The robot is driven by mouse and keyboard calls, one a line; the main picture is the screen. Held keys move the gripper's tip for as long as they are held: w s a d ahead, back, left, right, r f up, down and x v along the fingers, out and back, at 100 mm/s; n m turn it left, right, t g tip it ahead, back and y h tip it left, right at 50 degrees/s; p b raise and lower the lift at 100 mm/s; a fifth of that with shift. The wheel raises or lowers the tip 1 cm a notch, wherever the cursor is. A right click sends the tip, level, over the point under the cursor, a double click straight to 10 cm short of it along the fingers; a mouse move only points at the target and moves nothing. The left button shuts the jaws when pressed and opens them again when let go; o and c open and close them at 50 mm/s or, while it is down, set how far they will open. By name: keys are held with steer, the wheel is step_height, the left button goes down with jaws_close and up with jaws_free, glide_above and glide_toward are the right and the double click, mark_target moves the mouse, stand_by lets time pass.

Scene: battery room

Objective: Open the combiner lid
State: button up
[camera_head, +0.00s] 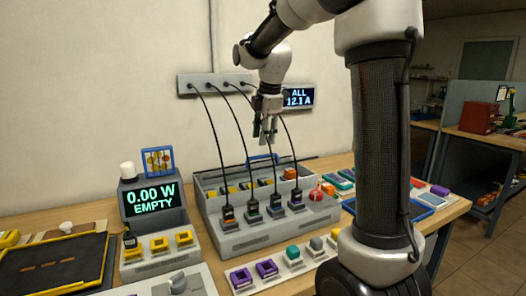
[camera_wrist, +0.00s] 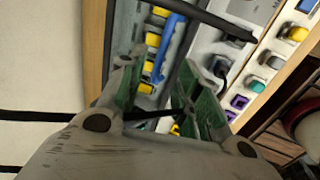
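The combiner (camera_head: 243,236) is a grey box on the bench, with several black cables plugged into its front ledge. Behind the plugs is a recess with yellow blocks. A blue bar handle (camera_head: 262,157) shows at the recess's back edge, and in the wrist view the blue bar (camera_wrist: 166,45) runs beside the yellow blocks. I cannot tell whether a clear lid covers the recess. My gripper (camera_head: 265,130) hangs above the combiner, pointing down, apart from the handle. In the wrist view its green-padded fingers (camera_wrist: 160,92) are spread, with a black cable seen passing between or beyond them.
The cables run from a wall strip (camera_head: 205,83) down past my gripper. A display reading "0.00 W EMPTY" (camera_head: 150,200) stands left of the combiner. Coloured blocks (camera_head: 266,268) lie in front, and a red knob (camera_head: 316,194) sits at the combiner's right. Free room is above the combiner.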

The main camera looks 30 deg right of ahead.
mark_target(262, 156)
steer(key=x, duration=0.6)
steer(key=shift+f, duration=0.25)
jaws_close()
